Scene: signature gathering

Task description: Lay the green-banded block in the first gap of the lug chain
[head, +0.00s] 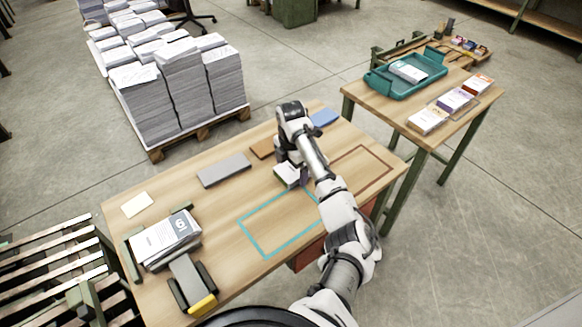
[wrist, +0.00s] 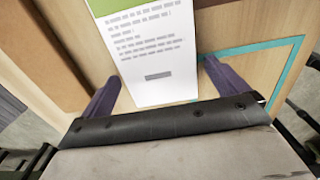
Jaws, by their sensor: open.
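The green-banded block (wrist: 152,50) is a white printed block with a green band along one end. In the wrist view it lies between the two fingers of my gripper (wrist: 158,88), with a visible space beside each finger. My gripper is open. In the head view my gripper (head: 292,178) is low over the wooden table, right at the block (head: 286,175), and partly covers it. A slatted frame (head: 45,275) with green uprights stands at the lower left. I cannot tell for certain whether it is the lug chain, and no gap is clearly made out.
On my table (head: 130,185) are a teal outline (head: 262,253), a grey slab (head: 224,170), a booklet stack (head: 165,238) and a yellow-ended grey device (head: 192,285). A side table holds a teal tray (head: 378,82) and several colour-banded blocks (head: 454,101). Paper stacks (head: 185,85) stand behind.

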